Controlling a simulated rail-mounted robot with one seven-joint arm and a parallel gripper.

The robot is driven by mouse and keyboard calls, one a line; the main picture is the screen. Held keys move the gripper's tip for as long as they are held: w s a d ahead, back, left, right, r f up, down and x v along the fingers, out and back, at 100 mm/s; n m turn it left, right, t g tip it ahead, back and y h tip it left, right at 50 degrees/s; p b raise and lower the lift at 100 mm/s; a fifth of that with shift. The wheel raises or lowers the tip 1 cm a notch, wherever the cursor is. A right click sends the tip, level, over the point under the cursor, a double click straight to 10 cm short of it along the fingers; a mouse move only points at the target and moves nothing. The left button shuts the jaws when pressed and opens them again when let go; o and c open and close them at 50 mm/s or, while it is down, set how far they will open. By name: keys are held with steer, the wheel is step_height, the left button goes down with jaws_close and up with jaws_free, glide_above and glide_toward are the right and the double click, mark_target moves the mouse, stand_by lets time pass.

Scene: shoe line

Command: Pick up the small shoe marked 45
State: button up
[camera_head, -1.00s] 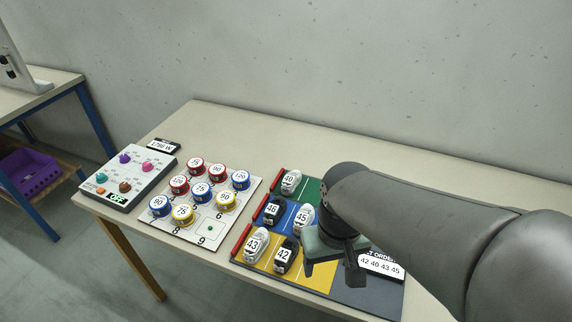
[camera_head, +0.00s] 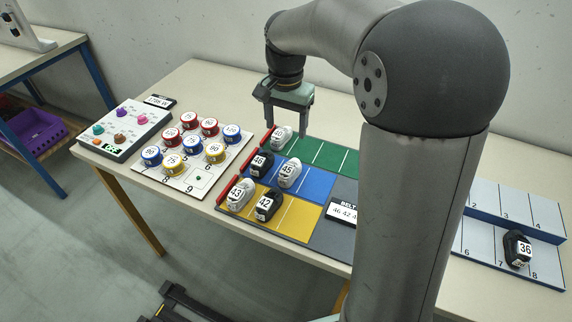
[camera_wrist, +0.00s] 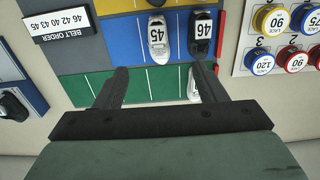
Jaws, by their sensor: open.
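The small shoe marked 45 (camera_head: 289,173) is whitish-grey and stands on the blue row of the shoe board, right of the dark shoe marked 46 (camera_head: 261,162). In the wrist view the 45 shoe (camera_wrist: 157,40) lies ahead of the space between my fingers, with its label upside down. My gripper (camera_head: 288,130) is open and empty above the green row, behind the 45 shoe. In the wrist view its fingers (camera_wrist: 161,72) are spread, and the right one partly hides the white shoe (camera_wrist: 192,86) on the green row.
Shoes marked 43 (camera_head: 239,194) and 42 (camera_head: 268,206) stand on the yellow row. A lace board (camera_head: 166,182) with colored spools is at left. A belt-order sign (camera_head: 342,211) lies at right, partly behind my arm. A blue tray (camera_head: 481,237) holds a black shoe marked 36 (camera_head: 517,250).

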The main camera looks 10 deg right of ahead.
mark_target(290, 165)
step_height(290, 165, down, 12)
steer(key=shift+w, duration=0.15)
steer(key=f, duration=0.1)
steer(key=d+f, duration=0.1)
steer(key=f+p, duration=0.1)
steer(key=f, duration=0.1)
steer(key=shift+w+d+f, duration=0.1)
steer(key=shift+w+d, duration=0.05)
steer(key=shift+w, duration=0.1)
steer(key=shift+f, duration=0.45)
steer(key=c, duration=1.1)
